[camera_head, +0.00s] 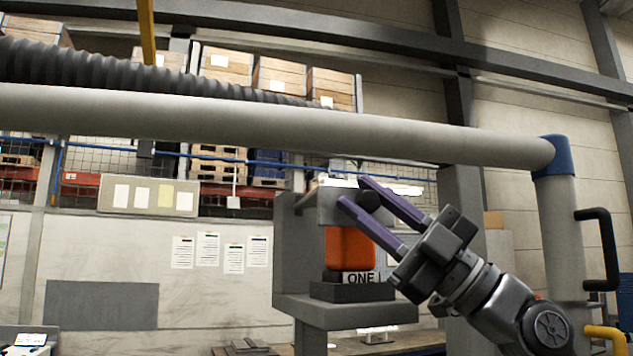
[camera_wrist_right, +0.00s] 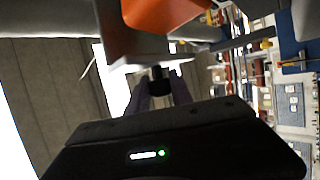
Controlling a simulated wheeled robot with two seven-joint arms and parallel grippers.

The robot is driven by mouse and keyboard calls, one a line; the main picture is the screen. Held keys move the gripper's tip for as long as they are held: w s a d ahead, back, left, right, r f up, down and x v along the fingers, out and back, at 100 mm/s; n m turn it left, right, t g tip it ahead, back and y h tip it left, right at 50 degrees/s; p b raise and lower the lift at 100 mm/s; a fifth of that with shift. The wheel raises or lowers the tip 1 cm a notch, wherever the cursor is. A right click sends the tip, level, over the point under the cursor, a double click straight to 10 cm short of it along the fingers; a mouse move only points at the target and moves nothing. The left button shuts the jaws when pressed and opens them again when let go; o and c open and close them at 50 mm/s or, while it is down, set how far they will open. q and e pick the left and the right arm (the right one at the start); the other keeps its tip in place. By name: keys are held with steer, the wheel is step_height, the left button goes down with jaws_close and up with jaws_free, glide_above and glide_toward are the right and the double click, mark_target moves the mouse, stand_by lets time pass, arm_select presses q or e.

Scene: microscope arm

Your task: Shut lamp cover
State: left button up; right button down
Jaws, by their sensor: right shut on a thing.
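A grey lamp housing (camera_head: 287,250) stands right of centre in the head view, with an orange block (camera_head: 350,249) inside above a label reading "ONE". A grey panel (camera_head: 320,208), which looks like the lamp cover, sits across the top of the opening; the orange block shows below it. My right gripper (camera_head: 353,190) reaches in from the lower right, its purple fingers closed around a dark knob (camera_head: 368,201) by the panel. In the right wrist view the black knob (camera_wrist_right: 160,76) sits between the fingers (camera_wrist_right: 158,96). My left gripper is not in view.
A thick grey pipe (camera_head: 300,125) runs across just above the housing and joins a post with a blue collar (camera_head: 556,155) at the right. A black handle (camera_head: 600,235) sticks out from the post. A bench (camera_head: 400,343) lies below. Shelves with boxes stand far behind.

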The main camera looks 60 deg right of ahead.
steer(key=shift+s+d+r+n+g+y+p, duration=0.15)
steer(key=shift+s+d+n+y+p, duration=0.15)
steer(key=shift+y, duration=0.25)
steer(key=shift+s+d+f+n+g+y+p, duration=0.1)
steer(key=shift+s+d+n+y+p, duration=0.05)
steer(key=shift+d+y, duration=0.3)
steer(key=shift+s+d+r+n+g+y+p, duration=0.15)
steer(key=shift+s+d+n+y+p, duration=0.1)
steer(key=shift+y, duration=0.35)
steer(key=shift+f, duration=0.1)
steer(key=c, duration=1.1)
jaws_free()
steer(key=shift+c, duration=0.2)
steer(key=b+v, duration=0.2)
steer(key=v, duration=0.5)
steer(key=shift+s+f+b, duration=0.25)
steer(key=shift+f+b, duration=0.05)
steer(key=shift+b, duration=0.05)
steer(key=shift+d, duration=0.15)
